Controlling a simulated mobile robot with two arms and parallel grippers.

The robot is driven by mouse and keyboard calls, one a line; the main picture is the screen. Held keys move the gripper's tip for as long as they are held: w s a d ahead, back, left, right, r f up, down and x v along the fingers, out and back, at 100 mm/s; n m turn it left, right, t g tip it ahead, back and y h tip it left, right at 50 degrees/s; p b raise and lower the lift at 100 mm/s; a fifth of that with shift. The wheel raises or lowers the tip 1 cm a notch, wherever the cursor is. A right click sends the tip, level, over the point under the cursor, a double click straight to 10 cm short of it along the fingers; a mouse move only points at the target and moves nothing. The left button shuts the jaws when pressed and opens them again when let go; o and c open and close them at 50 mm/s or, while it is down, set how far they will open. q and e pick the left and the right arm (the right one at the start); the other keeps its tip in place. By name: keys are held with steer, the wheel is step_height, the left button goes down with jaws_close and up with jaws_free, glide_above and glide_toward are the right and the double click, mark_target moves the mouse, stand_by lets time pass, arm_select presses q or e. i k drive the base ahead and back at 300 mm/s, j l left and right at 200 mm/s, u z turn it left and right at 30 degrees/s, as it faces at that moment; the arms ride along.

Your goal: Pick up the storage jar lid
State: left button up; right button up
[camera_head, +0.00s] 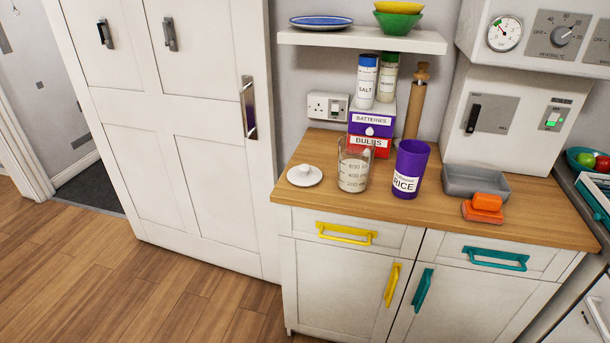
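A round white lid with a small knob (304,174) lies on the wooden counter near its left front corner, knob up. It looks like the storage jar lid. Just right of it stands a clear measuring jug (353,166) with a pale content in its lower part. Right of the jug stands an open purple jar labelled RICE (409,168), with no lid on it. Neither of my grippers is in view.
The counter (440,212) also holds a grey tray (476,183), an orange object (484,207), and BATTERIES (372,120) and BULBS boxes behind the jug. A shelf (363,39) overhangs the back. Yellow (346,234) and teal handles stick out below. Floor at left is clear.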

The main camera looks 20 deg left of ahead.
mark_target(304, 174)
steer(key=j+z, duration=0.35)
steer(key=j, duration=0.45)
steer(key=j+z, duration=0.4)
steer(key=j, duration=0.5)
